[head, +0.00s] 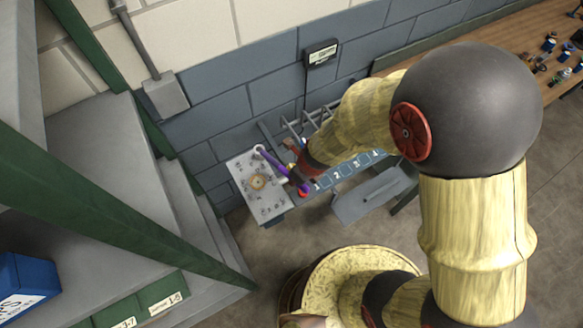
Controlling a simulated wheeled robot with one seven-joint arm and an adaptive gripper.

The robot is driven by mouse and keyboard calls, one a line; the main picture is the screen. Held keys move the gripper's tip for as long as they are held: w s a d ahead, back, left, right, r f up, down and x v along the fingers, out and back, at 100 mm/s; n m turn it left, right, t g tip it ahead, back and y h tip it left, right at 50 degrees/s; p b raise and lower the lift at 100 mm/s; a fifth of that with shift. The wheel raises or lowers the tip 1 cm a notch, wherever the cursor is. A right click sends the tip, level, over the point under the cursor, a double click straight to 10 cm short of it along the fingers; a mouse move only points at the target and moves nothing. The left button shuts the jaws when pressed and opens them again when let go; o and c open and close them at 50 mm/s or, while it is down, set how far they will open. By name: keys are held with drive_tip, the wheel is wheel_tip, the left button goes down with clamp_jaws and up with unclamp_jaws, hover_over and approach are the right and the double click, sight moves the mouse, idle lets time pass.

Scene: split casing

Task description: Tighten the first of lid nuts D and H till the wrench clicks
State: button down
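A light grey casing lid (245,197) lies low by the wall, with a round tan boss (257,182) near its middle and several small nuts and marks around it. The letters are too small to read, so I cannot tell nuts D and H apart. A purple wrench (280,168) slants over the lid's upper right part, its pale end near the upper edge. I cannot tell whether it sits on a nut. My gripper (296,172) is at the wrench's right part, below my reddish wrist. Its fingers are too small and partly hidden, so its grip is unclear.
A numbered blue strip (345,170) runs right from the lid, with a grey tray (375,195) in front. A display box (321,54) hangs on the block wall. Green-framed shelving (120,210) stands close on the left. A wooden bench (500,50) with small parts is at upper right.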

drive_tip(key=w+d+f+n+g+b, duration=0.1)
drive_tip(key=w+d+f+n+b, duration=0.2)
drive_tip(key=w+b, duration=0.4)
drive_tip(key=d+n+b, duration=0.1)
drive_tip(key=n, duration=0.1)
drive_tip(key=shift+n+y, duration=0.3)
drive_tip(key=shift+d, duration=0.15)
idle(1.2)
idle(0.6)
